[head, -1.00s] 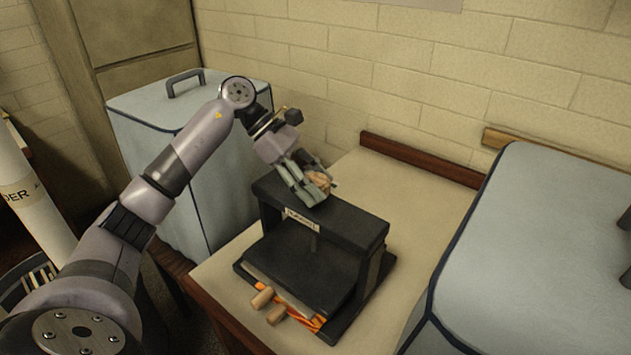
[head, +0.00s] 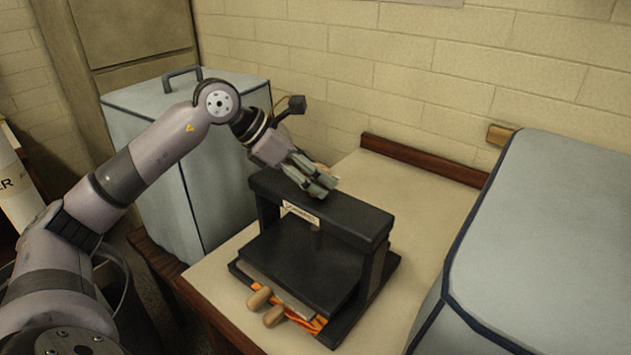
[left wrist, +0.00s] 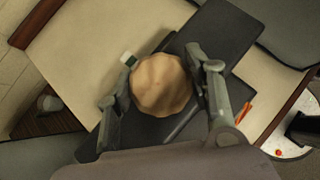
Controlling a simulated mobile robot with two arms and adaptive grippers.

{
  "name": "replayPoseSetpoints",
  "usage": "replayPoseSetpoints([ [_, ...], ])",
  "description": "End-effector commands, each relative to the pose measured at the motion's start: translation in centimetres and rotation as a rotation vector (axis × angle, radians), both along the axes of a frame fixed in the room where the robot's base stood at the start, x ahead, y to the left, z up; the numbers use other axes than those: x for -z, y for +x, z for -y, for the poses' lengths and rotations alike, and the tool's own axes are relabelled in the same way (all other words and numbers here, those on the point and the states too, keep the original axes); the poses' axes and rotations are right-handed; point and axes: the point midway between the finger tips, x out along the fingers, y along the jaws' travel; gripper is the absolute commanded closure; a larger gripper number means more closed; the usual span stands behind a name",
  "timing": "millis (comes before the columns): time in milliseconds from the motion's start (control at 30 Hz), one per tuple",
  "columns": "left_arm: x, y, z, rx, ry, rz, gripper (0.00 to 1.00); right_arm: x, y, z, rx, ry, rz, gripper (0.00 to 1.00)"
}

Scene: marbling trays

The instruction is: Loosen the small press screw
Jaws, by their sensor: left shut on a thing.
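The small press (head: 335,217) is a black frame with a top beam and a flat dark plate (head: 301,262) below, standing on the table. My left gripper (head: 322,188) is over the middle of the top beam. In the left wrist view, its two fingers (left wrist: 163,95) are shut on the press screw's round tan knob (left wrist: 161,84), one finger on each side. In the head view the gripper mostly hides the knob. My right gripper is not in view.
Two wooden handles (head: 266,306) and orange pieces stick out at the press's front edge. A large pale-blue covered box (head: 550,240) stands close on the right, another (head: 180,185) behind left. The beige tabletop (head: 425,200) is bare right of the press.

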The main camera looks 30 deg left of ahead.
Motion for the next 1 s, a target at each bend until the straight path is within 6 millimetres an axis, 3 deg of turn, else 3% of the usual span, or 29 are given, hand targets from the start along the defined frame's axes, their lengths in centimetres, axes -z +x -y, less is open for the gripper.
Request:
replayPoseSetpoints([
  [433,-0.03,0.0,-0.02,-0.228,0.002,0.0,0.79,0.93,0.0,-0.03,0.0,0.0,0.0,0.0],
  [1000,-0.05,0.02,-0.05,-0.261,0.0,-0.002,0.79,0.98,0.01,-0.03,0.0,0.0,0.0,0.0],
])
